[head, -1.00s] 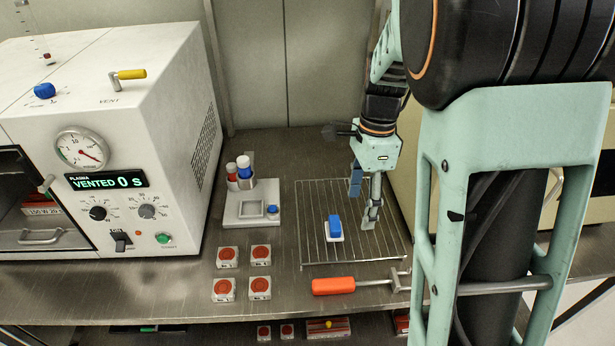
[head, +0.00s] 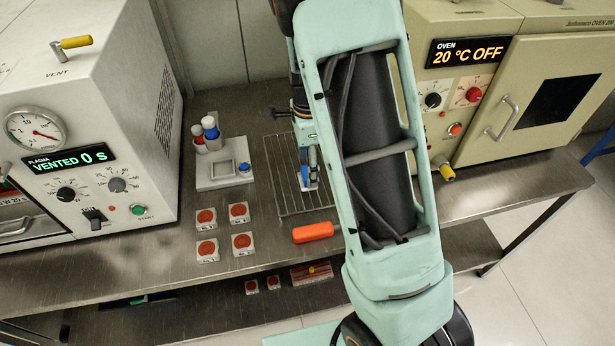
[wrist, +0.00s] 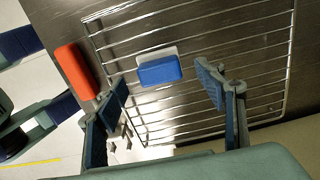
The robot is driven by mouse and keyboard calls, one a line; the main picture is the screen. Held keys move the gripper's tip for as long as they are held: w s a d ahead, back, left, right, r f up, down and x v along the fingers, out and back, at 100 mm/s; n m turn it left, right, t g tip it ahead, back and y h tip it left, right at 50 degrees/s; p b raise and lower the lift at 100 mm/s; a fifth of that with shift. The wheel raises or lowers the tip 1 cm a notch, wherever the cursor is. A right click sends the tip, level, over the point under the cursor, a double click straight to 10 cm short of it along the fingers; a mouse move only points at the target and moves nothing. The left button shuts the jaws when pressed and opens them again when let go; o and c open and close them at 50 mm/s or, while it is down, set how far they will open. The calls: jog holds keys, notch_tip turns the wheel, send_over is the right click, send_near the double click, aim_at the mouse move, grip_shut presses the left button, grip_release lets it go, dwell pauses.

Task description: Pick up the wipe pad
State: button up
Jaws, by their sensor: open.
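The wipe pad (head: 308,187) is a small white pad with a blue block on top. It lies on the wire rack (head: 283,190) on the steel bench. In the wrist view the wipe pad (wrist: 160,70) is in the middle, flat on the bars of the rack (wrist: 240,32). My gripper (head: 311,156) is above it in the head view and partly covers it. In the wrist view my gripper (wrist: 162,88) is open and empty, with the pad showing between and just beyond its fingertips. I cannot tell the exact height gap.
An orange handle (head: 312,232) lies by the rack's front edge. A white holder with bottles (head: 222,172) and several red-topped blocks (head: 207,217) stand left of the rack. The plasma machine (head: 110,120) is at left, the oven (head: 480,95) at right. My arm hides some bench.

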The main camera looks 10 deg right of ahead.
jog(key=shift+f, duration=1.55)
jog(key=shift+c, duration=0.5)
jog(key=c, duration=1.2)
